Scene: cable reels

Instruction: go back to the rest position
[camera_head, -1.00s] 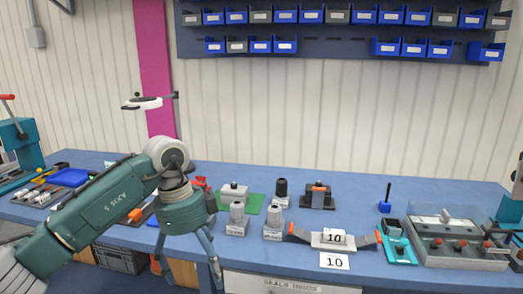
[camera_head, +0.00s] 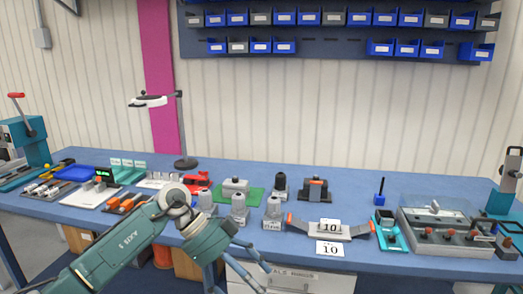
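My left arm comes in from the lower left, and its gripper (camera_head: 238,283) hangs low in front of the bench's front edge. Its fingers point down and are spread apart with nothing between them, so it is open; the fingertips are close to the bottom of the picture. The blue bench (camera_head: 350,186) runs across the view behind it. My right gripper is not in view.
Several grey cylindrical holders (camera_head: 239,207) stand mid-bench behind my gripper. A holder labelled 10 (camera_head: 328,230) lies near the front edge. A grey control box (camera_head: 445,232) and a teal press are at right. A lamp (camera_head: 185,163) stands at the back.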

